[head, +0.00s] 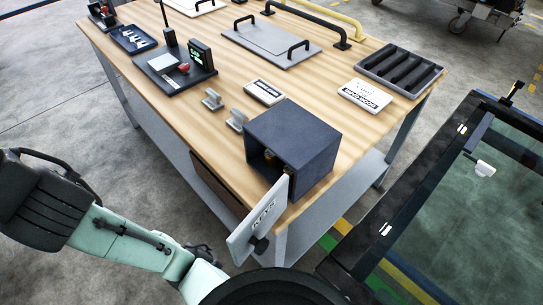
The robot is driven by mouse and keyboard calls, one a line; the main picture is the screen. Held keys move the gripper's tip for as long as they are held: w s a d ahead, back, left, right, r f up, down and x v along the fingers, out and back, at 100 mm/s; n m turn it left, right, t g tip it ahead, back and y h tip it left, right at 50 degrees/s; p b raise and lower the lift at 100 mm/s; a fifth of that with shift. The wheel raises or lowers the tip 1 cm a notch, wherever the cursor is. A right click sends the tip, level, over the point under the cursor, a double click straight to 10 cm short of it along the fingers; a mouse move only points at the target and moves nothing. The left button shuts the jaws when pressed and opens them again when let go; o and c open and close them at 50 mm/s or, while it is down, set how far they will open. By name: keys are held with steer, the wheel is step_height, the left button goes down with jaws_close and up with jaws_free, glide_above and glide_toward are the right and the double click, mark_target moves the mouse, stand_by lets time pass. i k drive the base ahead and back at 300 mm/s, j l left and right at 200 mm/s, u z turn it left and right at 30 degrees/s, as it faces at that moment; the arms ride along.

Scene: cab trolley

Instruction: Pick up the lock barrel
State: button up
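A dark blue box (300,141) stands at the near corner of the wooden table, with its front open. Its light grey door, marked KEYS (258,221), is swung open and has a dark knob (260,246). Small brass-coloured pieces (270,155) show just inside the opening. I cannot tell whether one of them is the lock barrel; the box's inside is mostly hidden. My arm runs from the left edge to the bottom middle of the head view. My gripper is not visible.
A dark-framed glass door (470,190) stands at right.

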mark_target(270, 158)
steer(key=k+l+u, duration=0.1)
steer(key=u, duration=0.35)
steer(key=k+l+u, duration=0.1)
steer(key=u, duration=0.35)
steer(key=k+l+u, duration=0.1)
steer(key=u, duration=0.35)
steer(key=k, duration=0.05)
